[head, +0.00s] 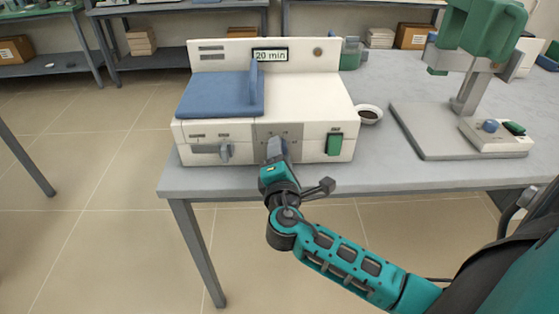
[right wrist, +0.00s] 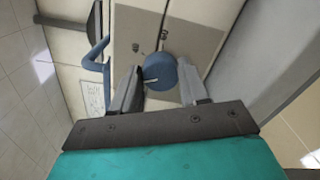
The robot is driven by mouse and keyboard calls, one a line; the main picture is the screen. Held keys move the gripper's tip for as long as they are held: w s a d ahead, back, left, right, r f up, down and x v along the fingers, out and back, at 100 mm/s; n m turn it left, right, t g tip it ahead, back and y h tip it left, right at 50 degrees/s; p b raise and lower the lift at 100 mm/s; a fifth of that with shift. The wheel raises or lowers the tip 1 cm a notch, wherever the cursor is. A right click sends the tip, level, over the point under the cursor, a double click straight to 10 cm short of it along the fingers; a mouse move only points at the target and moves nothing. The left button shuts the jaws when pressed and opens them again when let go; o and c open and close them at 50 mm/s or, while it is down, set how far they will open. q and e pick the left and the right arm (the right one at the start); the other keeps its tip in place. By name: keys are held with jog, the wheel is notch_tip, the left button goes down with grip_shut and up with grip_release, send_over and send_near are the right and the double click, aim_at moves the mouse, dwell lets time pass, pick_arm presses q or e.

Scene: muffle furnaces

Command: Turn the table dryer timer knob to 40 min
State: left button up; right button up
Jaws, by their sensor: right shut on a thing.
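The table dryer (head: 310,101) is a white box with a blue lid (head: 212,95) on the grey table. Its display (head: 270,55) reads "20 min". The timer knob is mostly hidden by my right gripper in the head view. In the right wrist view the blue round timer knob (right wrist: 160,72) sits between the two fingers on a grey panel. My right gripper (head: 277,150) is at the dryer's front face, and its fingers in the right wrist view (right wrist: 161,90) are shut on the knob. My left gripper is not in view.
A small dark-filled bowl (head: 369,115) and a green-headed stand device (head: 470,85) are on the table (head: 420,178) to the right. Floor in front is clear.

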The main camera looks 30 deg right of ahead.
jog(key=m+b, duration=0.2)
jog(key=m, duration=0.1)
jog(key=shift+f, duration=0.3)
jog(key=shift+m+b, duration=0.65)
jog(key=shift+m, duration=0.15)
jog(key=m+b, duration=0.3)
jog(key=m, duration=0.1)
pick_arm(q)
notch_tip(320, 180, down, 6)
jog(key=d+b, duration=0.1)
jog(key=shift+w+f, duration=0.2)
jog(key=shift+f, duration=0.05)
pick_arm(e)
jog(key=shift+m, duration=1.1)
jog(key=shift+r, duration=0.1)
jog(key=o, duration=1.1)
jog(key=shift+c, duration=0.2)
